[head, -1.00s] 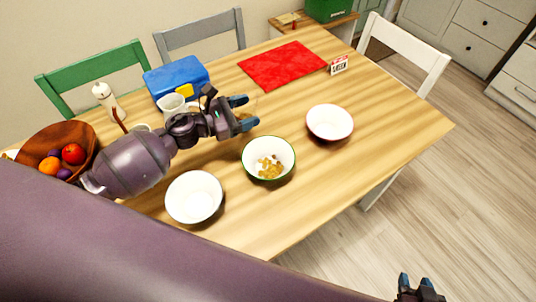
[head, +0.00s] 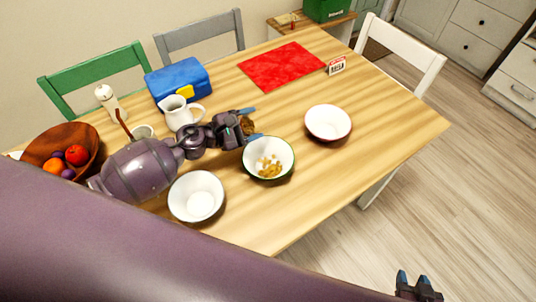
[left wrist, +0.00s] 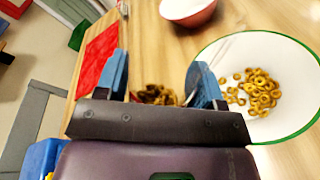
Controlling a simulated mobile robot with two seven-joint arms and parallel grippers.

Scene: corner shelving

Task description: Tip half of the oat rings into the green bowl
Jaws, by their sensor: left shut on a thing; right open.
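The green-rimmed white bowl (head: 283,149) stands on the table with a small pile of oat rings (head: 268,168) in it; the rings also show in the left wrist view (left wrist: 257,90). My left gripper (head: 251,123) is just behind the bowl's far rim, shut on a container of oat rings (head: 247,125) that looks see-through. Its outline is hard to make out. More rings show between the fingers in the left wrist view (left wrist: 155,94). My right gripper (head: 419,284) is open and empty at the bottom right, away from the table.
A white bowl (head: 196,197) stands left of the green bowl, a red-rimmed bowl (head: 328,122) to its right. A white jug (head: 180,111), blue box (head: 180,80) and wooden fruit bowl (head: 90,145) are behind and left. A red mat (head: 282,65) lies at the back.

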